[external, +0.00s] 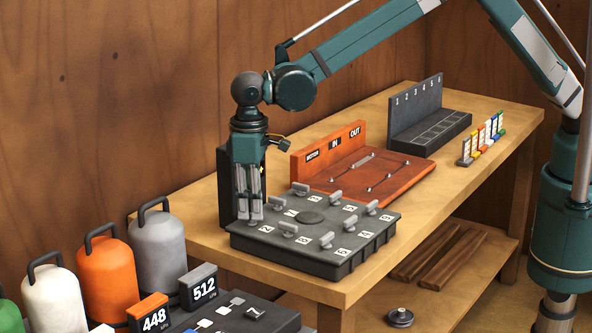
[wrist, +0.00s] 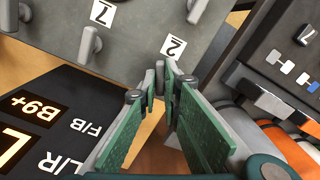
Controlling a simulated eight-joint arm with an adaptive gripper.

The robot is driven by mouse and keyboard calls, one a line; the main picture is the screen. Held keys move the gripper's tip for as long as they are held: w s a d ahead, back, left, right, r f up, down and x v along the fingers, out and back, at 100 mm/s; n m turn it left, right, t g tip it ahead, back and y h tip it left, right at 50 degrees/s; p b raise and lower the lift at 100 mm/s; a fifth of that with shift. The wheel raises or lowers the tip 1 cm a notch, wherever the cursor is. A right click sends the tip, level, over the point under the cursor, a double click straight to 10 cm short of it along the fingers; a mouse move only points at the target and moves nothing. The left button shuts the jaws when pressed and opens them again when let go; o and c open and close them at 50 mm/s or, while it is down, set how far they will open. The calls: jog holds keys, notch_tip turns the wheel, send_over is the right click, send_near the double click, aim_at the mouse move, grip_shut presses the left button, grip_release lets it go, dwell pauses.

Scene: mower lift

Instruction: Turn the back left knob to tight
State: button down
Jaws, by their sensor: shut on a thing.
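The dark grey knob panel (external: 290,262) sits on the near end of the bench, with several grey lever knobs, white number labels and a round disc (external: 310,217) in its middle. My gripper (external: 252,214) points straight down over the panel's left corner. In the wrist view my gripper (wrist: 163,82) is shut on a grey knob (wrist: 160,70) beside a label reading 2 (wrist: 173,46). The fingers hide most of that knob. Another knob (wrist: 91,44) beside a label stands apart from the fingers.
A dark upright board (external: 224,185) stands close by my gripper; lit text (wrist: 35,108) shows in the wrist view. An orange IN/OUT board (external: 390,180) lies behind the panel. Coloured cylinders (external: 105,268) stand at lower left.

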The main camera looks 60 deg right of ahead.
jog(key=shift+m+b, duration=0.45)
jog(key=shift+m, duration=1.25)
jog(key=c, duration=2.5)
grip_release()
jog(key=shift+r, duration=0.1)
jog(key=shift+r, duration=5.95)
